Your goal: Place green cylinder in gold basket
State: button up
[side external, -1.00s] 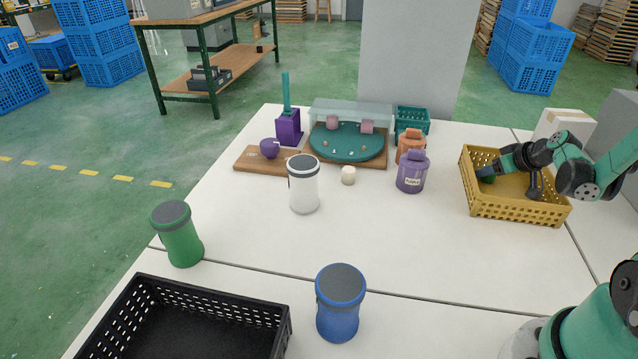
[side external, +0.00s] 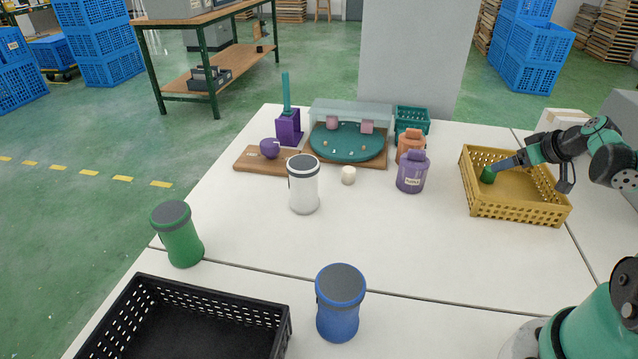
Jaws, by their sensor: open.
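A small green cylinder (side external: 487,175) is inside the gold basket (side external: 513,211), near its left wall. The basket stands at the right of the white table. My gripper (side external: 499,166) is open over the left part of the basket, just up and right of the green cylinder. From this angle I cannot tell whether its fingertips touch the cylinder. A larger green canister with a grey lid (side external: 180,236) stands upright at the table's left.
A black crate (side external: 283,330) and a blue canister (side external: 338,310) are in front. A white canister (side external: 303,185), a purple jar (side external: 411,172) and an orange jar (side external: 410,145) stand mid-table. A teal basket (side external: 412,120) is behind.

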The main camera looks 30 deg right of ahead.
jog(key=d+v, duration=0.1)
jog(key=v, duration=0.5)
jog(key=w+a+r+n+y, duration=0.1)
jog(key=w+a+r, duration=0.1)
jog(key=a, duration=1.2)
jog(key=w+a+r+n, duration=0.1)
jog(key=w+a+r, duration=0.1)
jog(key=a, duration=1.2)
jog(key=shift+g+y, duration=0.4)
